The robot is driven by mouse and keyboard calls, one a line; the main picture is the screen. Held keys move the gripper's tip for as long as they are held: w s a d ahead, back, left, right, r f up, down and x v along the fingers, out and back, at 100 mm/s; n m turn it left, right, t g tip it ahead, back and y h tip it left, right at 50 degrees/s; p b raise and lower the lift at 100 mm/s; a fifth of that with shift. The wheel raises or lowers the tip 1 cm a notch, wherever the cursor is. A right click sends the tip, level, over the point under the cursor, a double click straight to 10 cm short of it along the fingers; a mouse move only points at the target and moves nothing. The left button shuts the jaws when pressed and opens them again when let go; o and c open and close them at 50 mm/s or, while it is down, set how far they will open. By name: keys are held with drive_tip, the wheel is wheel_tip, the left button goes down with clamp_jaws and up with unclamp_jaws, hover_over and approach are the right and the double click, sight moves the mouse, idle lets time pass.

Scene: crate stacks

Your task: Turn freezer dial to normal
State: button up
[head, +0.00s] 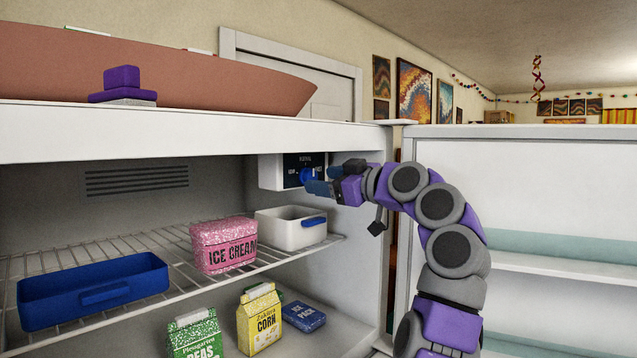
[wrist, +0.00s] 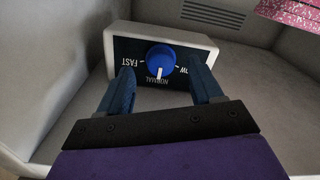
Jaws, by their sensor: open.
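The freezer dial (wrist: 162,58) is a round blue knob on a dark panel in a white control box (wrist: 118,42). In the wrist view the panel reads upside down: FAST at the left, NORMAL below the knob, a partly hidden label at the right. A white mark on the knob appears to point down at NORMAL. In the head view the dial (head: 306,176) is partly behind my gripper (head: 322,182). My gripper (wrist: 163,72) is open and empty, one blue finger on each side of the dial in the picture, with visible gaps.
Below is a wire shelf (head: 180,262) with a blue tray (head: 60,300), a pink ice cream box (head: 212,236) and a white bin (head: 268,232). Cartons of peas (head: 195,338) and corn (head: 260,320) and an ice pack (head: 303,316) sit lower. The open door (head: 540,180) stands right.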

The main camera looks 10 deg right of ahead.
drive_tip(key=v, duration=1.4)
drive_tip(key=shift+s+d, duration=0.3)
drive_tip(key=shift+w, duration=0.1)
drive_tip(key=a+f+m+g+y, duration=0.1)
drive_tip(key=a+f+m+g, duration=0.25)
drive_tip(key=a, duration=0.35)
drive_tip(key=a+f+m+g+y, duration=0.1)
drive_tip(key=a+f+m+g, duration=0.2)
drive_tip(key=a, duration=0.5)
drive_tip(key=s+a+f+g+h, duration=0.3)
drive_tip(key=s+a+f+g, duration=0.3)
drive_tip(key=s+f, duration=0.55)
drive_tip(key=s+f+m+g+h, duration=0.1)
drive_tip(key=s+f+h, duration=0.2)
drive_tip(key=s+f, duration=0.4)
drive_tip(key=s+f+m+h, duration=0.15)
drive_tip(key=s+f, duration=0.35)
drive_tip(key=f, duration=0.5)
drive_tip(key=s+d+f+m+g+h, duration=0.1)
drive_tip(key=s+d+f+h, duration=0.1)
drive_tip(key=s+d+f, duration=0.3)
drive_tip(key=s+d+f+m+g+h, duration=0.1)
drive_tip(key=s+d+f, duration=0.4)
drive_tip(key=s, duration=0.5)
wheel_tip(320, 180, down, 2)
drive_tip(key=shift+s+d+f+g+h, duration=0.2)
drive_tip(key=shift+s+g+h, duration=0.2)
drive_tip(key=shift+h, duration=0.65)
